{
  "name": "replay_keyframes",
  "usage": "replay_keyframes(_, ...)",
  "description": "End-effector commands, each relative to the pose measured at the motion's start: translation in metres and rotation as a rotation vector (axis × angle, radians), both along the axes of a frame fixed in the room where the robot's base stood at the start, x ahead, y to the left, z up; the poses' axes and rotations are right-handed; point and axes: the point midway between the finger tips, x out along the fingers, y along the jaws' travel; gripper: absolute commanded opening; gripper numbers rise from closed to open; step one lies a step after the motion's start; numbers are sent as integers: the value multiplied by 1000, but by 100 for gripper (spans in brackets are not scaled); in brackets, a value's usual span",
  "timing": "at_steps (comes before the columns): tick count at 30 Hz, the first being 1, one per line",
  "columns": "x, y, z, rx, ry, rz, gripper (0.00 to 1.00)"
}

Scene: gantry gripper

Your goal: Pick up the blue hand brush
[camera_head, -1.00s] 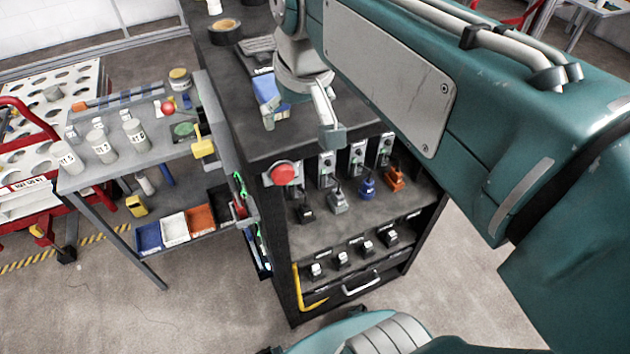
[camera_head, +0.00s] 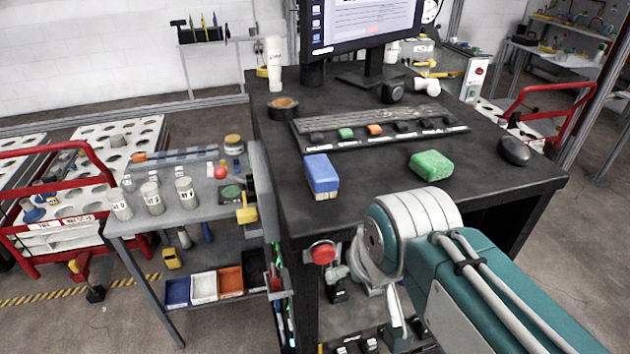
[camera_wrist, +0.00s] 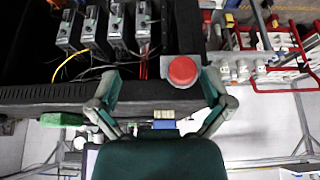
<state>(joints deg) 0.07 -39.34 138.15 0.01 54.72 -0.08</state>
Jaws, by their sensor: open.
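On the dark desktop (camera_head: 380,205) a blue block with a pale underside (camera_head: 321,176), which looks like the blue hand brush, lies near the left front corner. A similar green block (camera_head: 431,165) lies to its right. My gripper (camera_head: 382,300) is below the desktop's front edge, in front of the shelf and lower than the blue block. In the wrist view my gripper (camera_wrist: 160,82) has its two fingers spread wide with nothing held between them.
A red push button (camera_head: 323,252) on the desk front is close to my gripper; it also shows near the right finger in the wrist view (camera_wrist: 183,70). A grey side table (camera_head: 160,215) stands left.

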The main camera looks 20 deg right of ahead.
Motion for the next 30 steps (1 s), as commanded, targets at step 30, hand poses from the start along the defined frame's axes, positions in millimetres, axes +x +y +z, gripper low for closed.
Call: replay_keyframes(30,184,-7,117,1,346,0,100)
